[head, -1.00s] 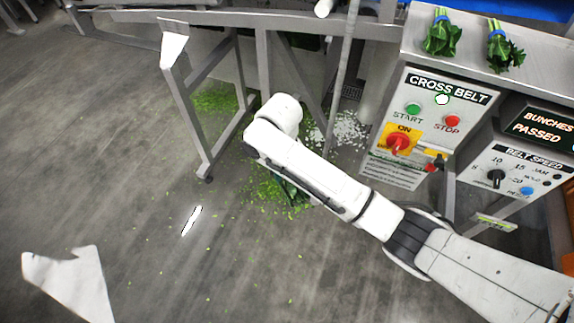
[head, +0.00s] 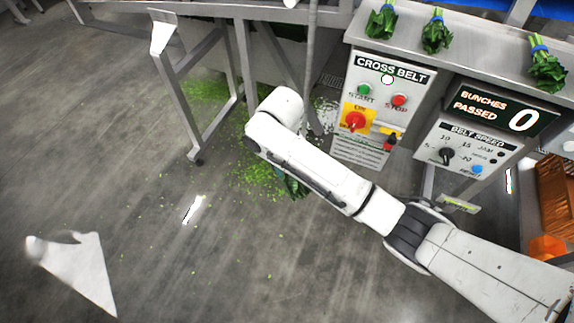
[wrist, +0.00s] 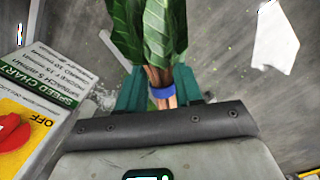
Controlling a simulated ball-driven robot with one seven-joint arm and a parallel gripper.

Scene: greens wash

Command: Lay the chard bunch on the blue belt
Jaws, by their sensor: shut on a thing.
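The chard bunch (wrist: 158,30) has dark green leaves and pale reddish stems tied with a blue band. In the wrist view my gripper (wrist: 160,88) is shut on the banded stems between its teal fingers, with the leaves pointing away from the palm. In the head view my arm hides the gripper, and some green leaves (head: 294,187) show just below the arm, in front of the floor. A blue surface (head: 552,12) shows at the top right edge of the head view; it may be the blue belt, but most of it is out of frame.
Three banded bunches lie on a steel ledge (head: 490,52) above the cross belt panel (head: 385,85) and the counter display (head: 500,112), which reads 0. A steel frame leg (head: 213,125) stands left of my arm. Scattered greens (head: 255,180) lie on the open floor.

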